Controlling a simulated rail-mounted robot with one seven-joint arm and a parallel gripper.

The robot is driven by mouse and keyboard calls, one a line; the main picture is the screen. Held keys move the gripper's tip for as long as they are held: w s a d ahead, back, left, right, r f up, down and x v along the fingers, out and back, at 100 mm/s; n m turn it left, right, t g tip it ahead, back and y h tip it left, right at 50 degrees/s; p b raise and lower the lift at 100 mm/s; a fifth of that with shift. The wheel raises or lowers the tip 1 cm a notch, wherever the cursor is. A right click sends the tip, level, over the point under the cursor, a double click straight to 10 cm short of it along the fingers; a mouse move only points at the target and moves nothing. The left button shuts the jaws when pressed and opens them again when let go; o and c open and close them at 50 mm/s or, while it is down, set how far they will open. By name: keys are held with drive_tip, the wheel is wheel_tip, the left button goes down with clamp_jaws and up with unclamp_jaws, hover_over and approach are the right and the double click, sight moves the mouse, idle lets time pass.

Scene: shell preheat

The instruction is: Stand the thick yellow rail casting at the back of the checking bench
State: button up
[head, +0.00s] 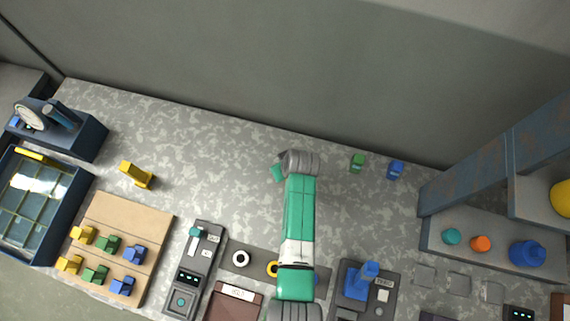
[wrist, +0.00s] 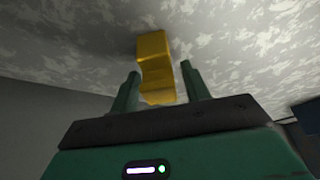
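A yellow casting (head: 136,174) rests on the mottled grey bench (head: 215,140), left of my arm and just above a tan board. It also shows in the wrist view (wrist: 154,62), beyond my fingers and in line with the gap between them; that view looks upside down. My gripper (head: 277,172) is over the bench, well to the right of the casting. Its two fingers (wrist: 160,88) are parted, with nothing seen held. Smaller-looking yellow castings (head: 82,235) sit on the tan board (head: 130,213). I cannot tell which yellow casting is the thick one.
A green piece (head: 357,162) and a blue piece (head: 395,170) stand near the back wall, right of my arm. A blue-framed tray (head: 75,200) and a dial device (head: 85,135) are at left. Control boxes (head: 195,265) line the front. A shelf (head: 480,185) stands right.

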drive_tip(key=shift+r, duration=0.35)
drive_tip(key=p+v, duration=0.3)
drive_tip(key=v, duration=0.8)
drive_tip(key=shift+s+r, duration=0.2)
drive_tip(key=shift+r, duration=0.1)
drive_tip(key=shift+d, duration=0.1)
